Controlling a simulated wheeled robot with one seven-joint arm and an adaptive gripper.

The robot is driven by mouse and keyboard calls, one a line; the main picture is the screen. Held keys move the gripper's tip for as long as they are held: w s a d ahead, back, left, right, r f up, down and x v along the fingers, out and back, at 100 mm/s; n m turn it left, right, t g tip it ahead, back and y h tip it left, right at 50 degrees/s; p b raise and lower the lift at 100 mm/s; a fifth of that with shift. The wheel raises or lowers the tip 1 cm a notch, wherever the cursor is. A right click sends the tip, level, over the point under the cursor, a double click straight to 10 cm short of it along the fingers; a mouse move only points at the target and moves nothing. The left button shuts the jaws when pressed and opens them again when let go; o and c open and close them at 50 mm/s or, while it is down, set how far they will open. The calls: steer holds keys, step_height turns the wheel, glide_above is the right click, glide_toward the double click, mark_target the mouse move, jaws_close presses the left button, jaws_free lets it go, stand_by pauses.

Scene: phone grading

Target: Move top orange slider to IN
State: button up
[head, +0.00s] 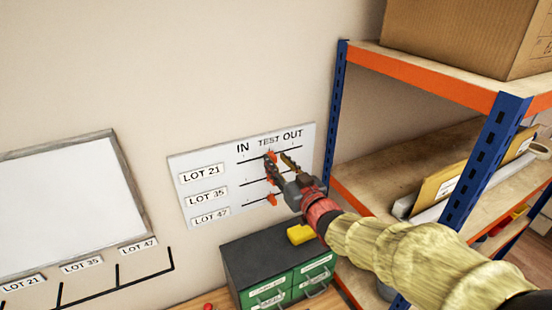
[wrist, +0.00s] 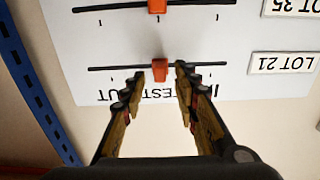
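The top orange slider (wrist: 160,70) sits on the LOT 21 track near its middle, by the TEST label; the wrist view is upside down. It also shows in the head view (head: 272,154), partly covered by my gripper. My gripper (head: 277,156) is open at the board. In the wrist view its fingertips (wrist: 160,74) stand on either side of the slider, with small gaps visible. The IN label (head: 243,148) is at the left end of the tracks in the head view, OUT at the right.
The white board (head: 240,208) has LOT 35 and LOT 47 tracks below, with another orange slider (wrist: 157,6) on the LOT 35 track. A blue and orange shelf (head: 420,80) stands close on the right. Green drawers (head: 268,292) with a yellow object (head: 300,234) on top are below.

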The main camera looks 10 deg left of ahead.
steer(key=shift+x, duration=0.8)
steer(key=shift+c, duration=1.4)
jaws_close()
